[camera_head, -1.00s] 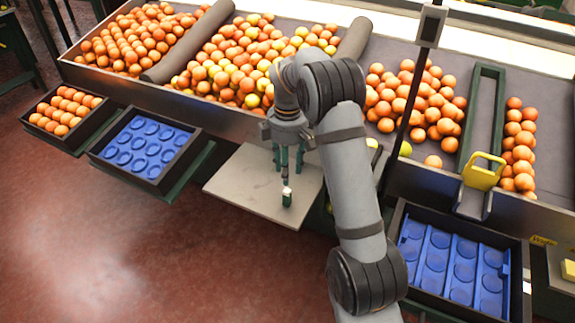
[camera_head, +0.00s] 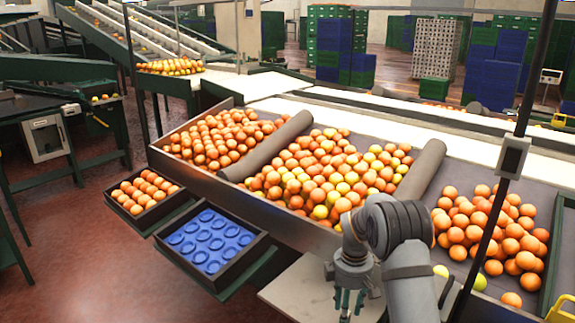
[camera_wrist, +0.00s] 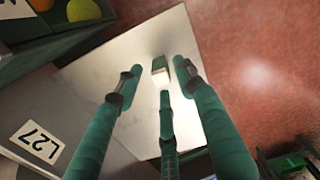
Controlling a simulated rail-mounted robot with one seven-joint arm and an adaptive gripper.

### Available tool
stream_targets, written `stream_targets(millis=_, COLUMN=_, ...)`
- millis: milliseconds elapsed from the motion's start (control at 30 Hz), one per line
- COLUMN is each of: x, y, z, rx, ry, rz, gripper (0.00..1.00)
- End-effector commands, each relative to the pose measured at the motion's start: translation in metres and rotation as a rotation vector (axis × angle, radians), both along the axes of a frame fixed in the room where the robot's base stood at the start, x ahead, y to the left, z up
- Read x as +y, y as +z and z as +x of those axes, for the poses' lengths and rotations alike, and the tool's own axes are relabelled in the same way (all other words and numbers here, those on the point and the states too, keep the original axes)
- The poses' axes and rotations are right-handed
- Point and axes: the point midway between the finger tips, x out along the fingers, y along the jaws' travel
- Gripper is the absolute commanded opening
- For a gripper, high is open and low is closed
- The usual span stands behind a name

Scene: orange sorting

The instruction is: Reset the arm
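My arm reaches up over the front of the orange bin, and my gripper (camera_head: 350,302) hangs from it at the lower edge of the head view. In the wrist view its three green fingers are spread apart, and nothing is held between them. A small green and white block (camera_wrist: 160,70) shows near the fingertips in the wrist view, over the pale board (camera_wrist: 125,60). The block is not visible in the head view now. The board (camera_head: 300,285) is partly cut off there and partly behind my gripper.
A sloped bin of oranges (camera_head: 205,187) runs behind my arm, split by grey rollers (camera_head: 265,147). A blue tray (camera_head: 208,240) with empty cups and a filled orange tray (camera_head: 122,197) stand at left. Stacked crates (camera_head: 333,45) are far back. Red floor is clear at lower left.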

Motion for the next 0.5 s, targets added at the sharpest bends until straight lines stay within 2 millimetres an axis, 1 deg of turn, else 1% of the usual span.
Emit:
stream_targets(millis=33, x=0.000, y=-0.013, z=-0.001, rx=0.004, ry=0.000, rz=0.000, gripper=0.38)
stream_targets(millis=100, x=0.000, y=-0.027, z=-0.001, rx=0.004, ry=0.000, rz=0.001, gripper=0.38)
stream_targets(millis=167, x=0.000, y=-0.038, z=-0.001, rx=0.004, ry=0.000, rz=-0.001, gripper=0.38)
stream_targets(millis=200, x=0.000, y=-0.040, z=-0.001, rx=0.000, ry=-0.001, rz=0.000, gripper=0.38)
stream_targets(millis=233, x=0.000, y=-0.028, z=0.001, rx=-0.005, ry=-0.001, rz=0.000, gripper=0.38)
stream_targets(millis=300, x=0.000, y=-0.019, z=0.001, rx=-0.006, ry=0.000, rz=0.001, gripper=0.38)
stream_targets(millis=400, x=0.000, y=-0.009, z=0.001, rx=-0.004, ry=0.000, rz=0.000, gripper=0.38)
stream_targets(millis=500, x=0.000, y=-0.003, z=0.000, rx=-0.002, ry=-0.001, rz=0.000, gripper=0.38)
